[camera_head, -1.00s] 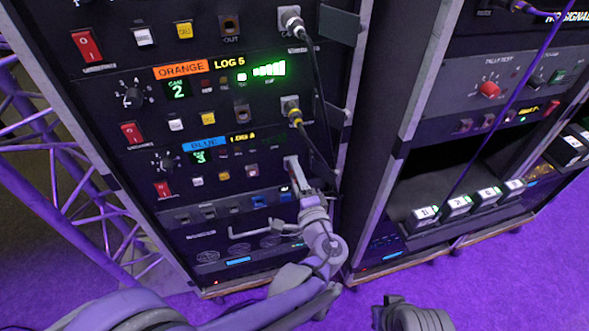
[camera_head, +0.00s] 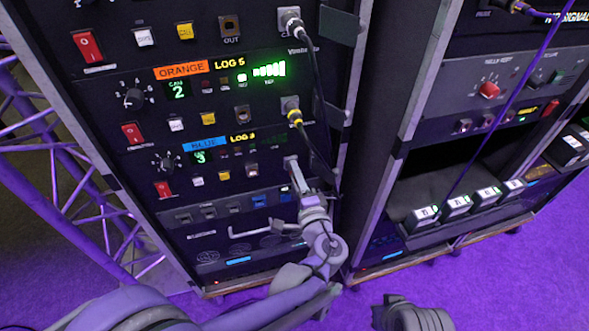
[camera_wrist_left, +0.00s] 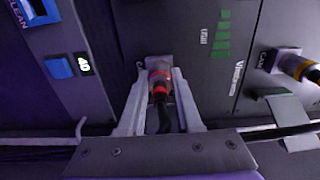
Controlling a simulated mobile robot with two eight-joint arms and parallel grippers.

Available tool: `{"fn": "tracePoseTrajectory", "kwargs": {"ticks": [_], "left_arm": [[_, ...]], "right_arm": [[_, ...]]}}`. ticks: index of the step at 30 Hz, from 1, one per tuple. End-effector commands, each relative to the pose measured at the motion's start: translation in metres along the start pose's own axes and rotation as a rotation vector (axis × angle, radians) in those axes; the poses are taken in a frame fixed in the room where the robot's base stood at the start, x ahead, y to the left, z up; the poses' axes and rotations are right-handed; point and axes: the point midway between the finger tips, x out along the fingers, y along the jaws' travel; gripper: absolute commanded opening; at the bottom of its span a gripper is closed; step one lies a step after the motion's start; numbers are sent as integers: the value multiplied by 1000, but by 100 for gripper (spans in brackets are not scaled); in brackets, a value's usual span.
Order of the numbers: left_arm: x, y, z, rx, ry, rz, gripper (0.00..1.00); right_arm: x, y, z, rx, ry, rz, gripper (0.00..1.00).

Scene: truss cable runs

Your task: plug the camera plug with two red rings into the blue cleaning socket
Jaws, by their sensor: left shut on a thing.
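The camera plug (camera_wrist_left: 159,82) shows red on its body in the left wrist view; its rings are too blurred to count. It is end-on against a grey socket plate (camera_wrist_left: 158,62) on the panel, its black cable (camera_wrist_left: 164,118) trailing back. My left gripper (camera_wrist_left: 158,92) is shut on the plug, one finger on each side. In the head view my left gripper (camera_head: 298,182) is at the lower right of the rack and hides the plug. The blue cleaning socket (camera_head: 259,200) is left of it, low on the rack. A blue socket beneath the CLEAN label (camera_wrist_left: 38,12) also shows in the left wrist view.
A yellow-ringed plug (camera_head: 294,114) sits in the orange unit's socket above my gripper, its dark cable hanging close by. A bar handle (camera_head: 262,228) sticks out below the blue socket. A second rack (camera_head: 408,150) stands to the right.

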Motion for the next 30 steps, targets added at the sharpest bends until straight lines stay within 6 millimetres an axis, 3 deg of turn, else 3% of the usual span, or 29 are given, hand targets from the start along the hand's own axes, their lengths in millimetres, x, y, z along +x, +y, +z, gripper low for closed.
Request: {"fn": "tracePoseTrajectory", "kwargs": {"ticks": [17,30], "left_arm": [[-3,0,0,0,0,0,0],[-23,0,0,0,1,0,0]], "right_arm": [[0,0,0,0,0,0,0],[-1,0,0,0,0,0,0]]}}
